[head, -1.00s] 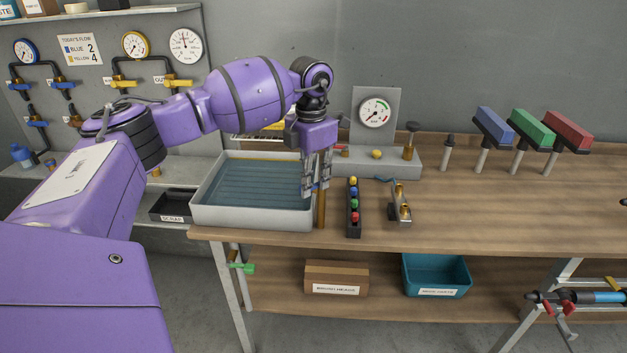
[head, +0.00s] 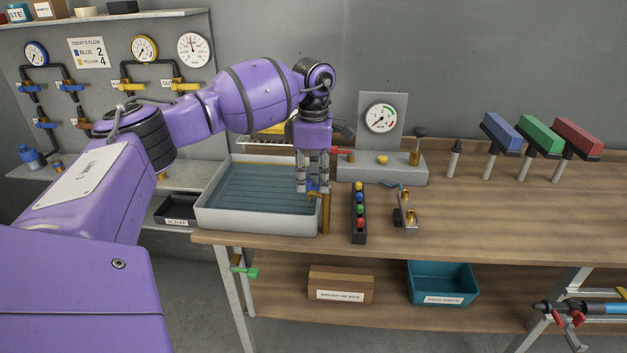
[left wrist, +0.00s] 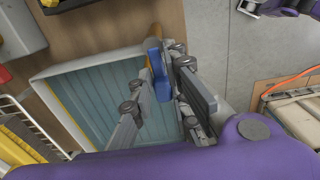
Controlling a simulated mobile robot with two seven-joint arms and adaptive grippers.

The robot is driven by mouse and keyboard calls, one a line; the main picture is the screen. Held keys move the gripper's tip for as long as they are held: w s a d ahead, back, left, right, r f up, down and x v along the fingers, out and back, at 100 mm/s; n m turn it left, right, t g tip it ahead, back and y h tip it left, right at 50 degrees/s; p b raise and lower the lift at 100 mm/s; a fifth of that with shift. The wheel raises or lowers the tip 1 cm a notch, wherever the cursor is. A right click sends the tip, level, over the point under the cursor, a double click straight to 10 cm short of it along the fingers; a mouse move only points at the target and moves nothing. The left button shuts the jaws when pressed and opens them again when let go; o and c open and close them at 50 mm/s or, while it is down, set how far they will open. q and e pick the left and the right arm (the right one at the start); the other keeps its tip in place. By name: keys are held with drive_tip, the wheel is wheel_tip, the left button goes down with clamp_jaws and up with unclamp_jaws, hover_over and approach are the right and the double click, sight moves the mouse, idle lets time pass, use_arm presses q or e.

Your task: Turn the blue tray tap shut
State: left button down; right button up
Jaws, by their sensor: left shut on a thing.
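The grey tray (head: 258,222) with a ribbed blue-tinted floor stands at the left end of the bench. Its tap has an upright brass body (head: 326,214) at the tray's right side and a blue handle (left wrist: 158,72), clear in the left wrist view. My left gripper (head: 313,188) points down over the tap at the tray's right edge. It is shut on the blue handle, which shows between its fingers in the left wrist view (left wrist: 160,90). The fingers partly hide the handle in the head view. My right gripper is not in view.
A black strip of coloured knobs (head: 359,213) and a brass fitting (head: 407,212) stand just right of the tap. A gauge stand (head: 382,125) rises behind. The bench front at right is clear.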

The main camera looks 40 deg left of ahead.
sight(314, 186)
use_arm(q)
drive_tip(key=shift+w+d, duration=0.1)
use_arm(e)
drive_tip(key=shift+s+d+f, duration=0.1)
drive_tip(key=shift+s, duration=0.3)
use_arm(q)
drive_tip(key=c, duration=1.7)
unclamp_jaws()
drive_tip(key=shift+c, duration=0.2)
drive_tip(key=shift+r, duration=0.3)
wheel_tip(314, 186, up, 12)
drive_tip(key=shift+f, duration=0.25)
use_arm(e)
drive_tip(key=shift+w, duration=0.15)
